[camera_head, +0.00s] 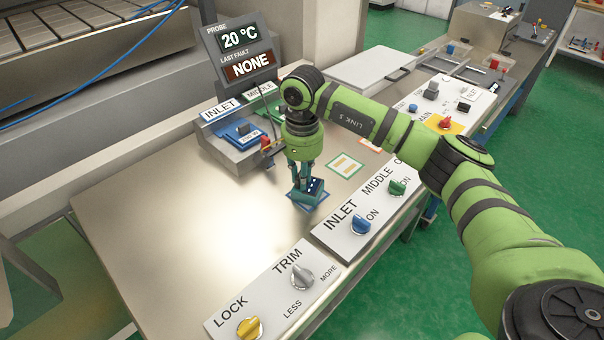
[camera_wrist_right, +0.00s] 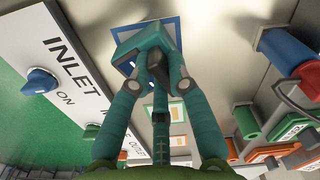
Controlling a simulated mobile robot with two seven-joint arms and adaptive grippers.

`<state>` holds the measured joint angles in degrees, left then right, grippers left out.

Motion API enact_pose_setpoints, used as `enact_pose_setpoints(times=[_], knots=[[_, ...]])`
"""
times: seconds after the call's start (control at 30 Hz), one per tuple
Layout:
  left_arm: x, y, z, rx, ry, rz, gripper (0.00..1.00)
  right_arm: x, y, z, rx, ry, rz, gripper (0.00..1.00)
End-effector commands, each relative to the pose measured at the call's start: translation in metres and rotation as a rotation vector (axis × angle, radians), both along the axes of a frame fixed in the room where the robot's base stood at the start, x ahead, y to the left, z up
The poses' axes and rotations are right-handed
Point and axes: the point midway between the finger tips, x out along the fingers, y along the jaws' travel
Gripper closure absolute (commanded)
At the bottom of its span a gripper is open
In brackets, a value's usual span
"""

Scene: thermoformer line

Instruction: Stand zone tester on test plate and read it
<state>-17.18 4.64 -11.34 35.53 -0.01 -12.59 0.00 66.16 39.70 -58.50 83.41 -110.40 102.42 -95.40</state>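The zone tester, as I take it, is a small teal block with a dark face and pale marks (camera_head: 314,189). It stands on or just above a blue-bordered square on the bench (camera_head: 296,198); I cannot tell if it touches. My right gripper (camera_head: 303,180) reaches down to it. In the right wrist view the fingers (camera_wrist_right: 157,72) close around the teal block (camera_wrist_right: 142,42), with the blue-bordered square (camera_wrist_right: 172,27) behind it. Which marked square is the test plate is not labelled readably. The display (camera_head: 245,50) reads PROBE 20 °C, LAST FAULT NONE. My left gripper is not in view.
The blue INLET knob (camera_head: 361,225) and green MIDDLE knob (camera_head: 397,187) sit on the front panel. A blue block (camera_head: 240,132) is in the back rack. The bench's left side (camera_head: 170,220) is clear.

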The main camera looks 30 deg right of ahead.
Motion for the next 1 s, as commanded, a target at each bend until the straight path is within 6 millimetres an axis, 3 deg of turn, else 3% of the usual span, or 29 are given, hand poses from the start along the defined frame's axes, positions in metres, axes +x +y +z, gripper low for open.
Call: enact_pose_setpoints(times=[0.07,0.47,0.53,1.0], knots=[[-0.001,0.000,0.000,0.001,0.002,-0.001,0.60,0.000,0.000,0.000,0.000,0.000,0.000,0.58],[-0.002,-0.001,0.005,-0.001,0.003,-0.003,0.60,0.000,0.000,0.005,0.000,0.001,0.000,0.58],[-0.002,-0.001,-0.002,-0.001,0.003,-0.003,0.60,0.001,0.000,0.010,-0.001,-0.003,-0.001,0.58],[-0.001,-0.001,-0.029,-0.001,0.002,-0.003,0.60,0.000,0.000,0.106,-0.001,-0.003,-0.001,0.58]])
